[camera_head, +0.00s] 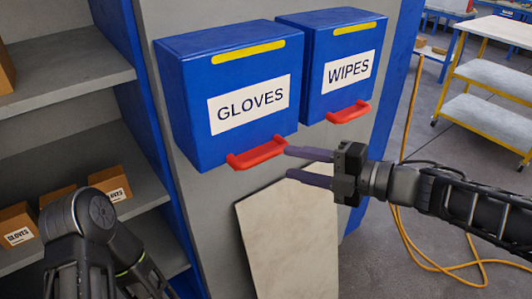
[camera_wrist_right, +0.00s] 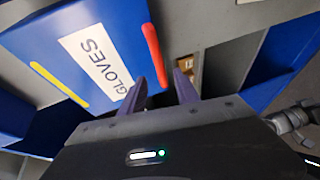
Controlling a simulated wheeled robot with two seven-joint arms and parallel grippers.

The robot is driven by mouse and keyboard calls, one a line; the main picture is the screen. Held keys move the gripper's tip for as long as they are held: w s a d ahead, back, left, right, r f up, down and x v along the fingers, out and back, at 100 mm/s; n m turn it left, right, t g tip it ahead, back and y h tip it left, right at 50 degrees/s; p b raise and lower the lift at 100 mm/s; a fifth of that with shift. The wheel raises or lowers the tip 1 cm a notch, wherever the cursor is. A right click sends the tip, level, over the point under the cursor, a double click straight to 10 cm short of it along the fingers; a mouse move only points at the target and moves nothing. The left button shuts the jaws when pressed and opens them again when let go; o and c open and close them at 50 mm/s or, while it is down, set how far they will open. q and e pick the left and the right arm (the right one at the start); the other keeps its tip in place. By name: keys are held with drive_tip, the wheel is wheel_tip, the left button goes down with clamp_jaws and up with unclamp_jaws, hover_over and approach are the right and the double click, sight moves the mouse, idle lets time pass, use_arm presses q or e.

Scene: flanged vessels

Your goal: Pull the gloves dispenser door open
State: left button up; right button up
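The gloves dispenser (camera_head: 190,85) is a blue box with a white GLOVES label, a yellow strip and a red handle (camera_head: 258,152) along its lower front edge. Its door looks shut. My right gripper (camera_head: 288,162) is open and empty, its purple fingertips just right of the handle's right end. In the right wrist view the dispenser (camera_wrist_right: 70,20) fills the upper left. The handle (camera_wrist_right: 154,55) lies close by the left fingertip of my gripper (camera_wrist_right: 168,64), not clearly between the fingers. I cannot tell whether they touch. My left gripper is out of view.
A blue WIPES dispenser (camera_head: 320,95) with its own red handle (camera_head: 348,112) hangs to the right. A pale panel (camera_head: 290,240) leans below. Shelves with cartons (camera_head: 110,180) stand left. An orange cable (camera_head: 412,250) and a yellow-framed cart (camera_head: 490,80) are right.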

sight(269, 158)
drive_tip(key=shift+w+a+f, duration=0.1)
drive_tip(key=shift+w+a, duration=0.15)
drive_tip(key=shift+a, duration=0.2)
drive_tip(key=x, duration=0.7)
drive_tip(key=shift+d+p, duration=0.1)
drive_tip(key=shift+p, duration=0.2)
drive_tip(key=shift+c, duration=0.2)
clamp_jaws()
drive_tip(key=shift+f, duration=0.1)
idle(0.6)
